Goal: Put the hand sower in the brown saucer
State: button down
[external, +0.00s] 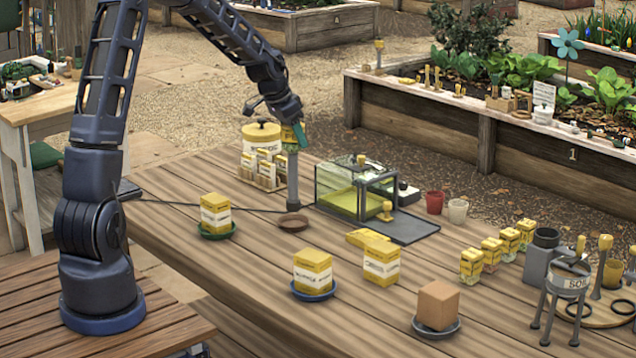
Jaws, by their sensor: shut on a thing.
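My gripper (293,139) is at the end of the arm, above the far part of the wooden table. It is shut on the hand sower (293,184), which shows as a grey upright tube with green and yellow near the jaws. The jaws themselves are small and partly hidden. The brown saucer (292,225) lies on the table just below the tube's lower end. That end is at the saucer's back rim in the picture; I cannot tell whether they touch. The saucer looks empty.
Seed packets in a rack (263,172) stand close behind left of the tube. A glass-sided box (345,190) is close on the right. Yellow boxes stand on a green saucer (216,233) and a blue saucer (313,293). A grey saucer (436,330) holds a brown block.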

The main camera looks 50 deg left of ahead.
aim_at(295, 150)
jog(key=shift+f, duration=2.25)
jog(key=c, duration=0.5)
grip_release()
jog(key=v, duration=1.1)
jog(key=shift+s, duration=0.1)
jog(key=shift+s+d+r, duration=0.1)
jog(key=shift+s+r, duration=0.2)
jog(key=shift+r, duration=0.35)
jog(key=s+d+r, duration=0.6)
jog(key=s, duration=0.3)
jog(key=s+d+r+n, duration=0.1)
jog(key=s+d, duration=0.1)
jog(key=s, duration=0.7)
jog(key=s+d+r+n, duration=0.1)
jog(key=s+d, duration=0.2)
jog(key=s, duration=0.7)
jog(key=s+d+r+n+y, duration=0.1)
jog(key=s+d, duration=0.1)
jog(key=s, duration=0.8)
jog(key=shift+d+r, duration=0.25)
jog(key=shift+d, duration=0.1)
